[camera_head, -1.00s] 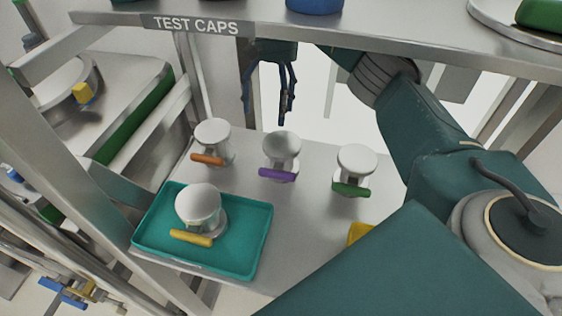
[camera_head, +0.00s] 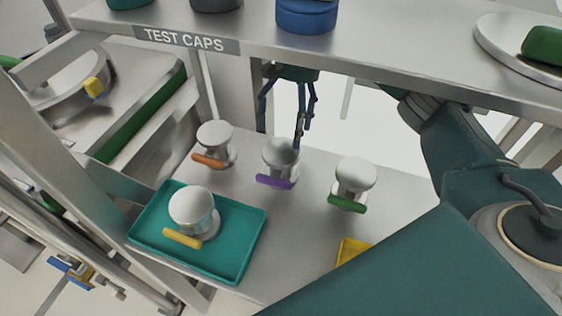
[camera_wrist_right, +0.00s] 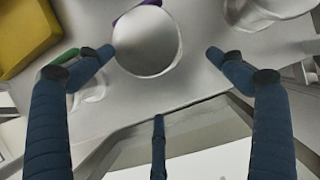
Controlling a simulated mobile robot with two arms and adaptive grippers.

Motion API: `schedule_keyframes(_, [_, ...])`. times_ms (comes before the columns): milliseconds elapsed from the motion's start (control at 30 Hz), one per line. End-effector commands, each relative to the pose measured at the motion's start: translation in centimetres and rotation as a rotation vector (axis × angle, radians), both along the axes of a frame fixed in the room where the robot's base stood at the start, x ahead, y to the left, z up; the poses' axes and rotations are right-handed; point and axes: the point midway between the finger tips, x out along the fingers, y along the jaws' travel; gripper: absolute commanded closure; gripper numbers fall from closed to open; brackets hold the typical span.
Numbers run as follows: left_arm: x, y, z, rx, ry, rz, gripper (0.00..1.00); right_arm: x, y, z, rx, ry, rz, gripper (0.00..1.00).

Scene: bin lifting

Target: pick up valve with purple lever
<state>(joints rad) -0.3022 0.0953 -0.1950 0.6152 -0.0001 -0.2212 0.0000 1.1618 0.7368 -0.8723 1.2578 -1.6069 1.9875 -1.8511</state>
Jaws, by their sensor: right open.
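The valve with the purple lever (camera_head: 278,164) stands upright on the grey lower shelf, its pale round top up and its lever facing front. My right gripper (camera_head: 280,136) hangs under the upper shelf, just behind and above this valve. Its fingers are spread and hold nothing. In the right wrist view the valve's round top (camera_wrist_right: 147,42) lies between the two side fingertips of the gripper (camera_wrist_right: 159,54), with a bit of purple lever at the top edge. I cannot tell whether a finger touches the valve. My left gripper is not seen.
An orange-lever valve (camera_head: 215,139) stands to the left and a green-lever valve (camera_head: 353,178) to the right. A yellow-lever valve (camera_head: 192,208) sits in a teal tray (camera_head: 235,262) in front. The upper shelf (camera_head: 400,48) passes close over the gripper. A yellow object (camera_head: 352,252) lies at front right.

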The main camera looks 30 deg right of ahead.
Motion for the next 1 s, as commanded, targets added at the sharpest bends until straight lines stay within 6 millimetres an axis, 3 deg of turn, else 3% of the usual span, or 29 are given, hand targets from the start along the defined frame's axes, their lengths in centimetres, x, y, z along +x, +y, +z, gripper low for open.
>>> schedule_keyframes(200, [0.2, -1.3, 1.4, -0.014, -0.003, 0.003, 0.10, -2.4, 2.4, 0.2, 0.001, 0.000, 0.002, 0.07])
schedule_keyframes(367, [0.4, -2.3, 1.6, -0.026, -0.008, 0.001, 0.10, -3.0, 3.1, 0.1, 0.001, 0.000, 0.000, 0.07])
schedule_keyframes(700, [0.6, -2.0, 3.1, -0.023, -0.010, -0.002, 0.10, -4.2, 4.3, -3.8, 0.001, 0.002, -0.001, 0.07])
schedule_keyframes(1000, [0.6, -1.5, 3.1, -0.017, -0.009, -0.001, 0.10, -4.3, 4.5, -4.6, 0.001, -0.001, -0.001, 0.07])
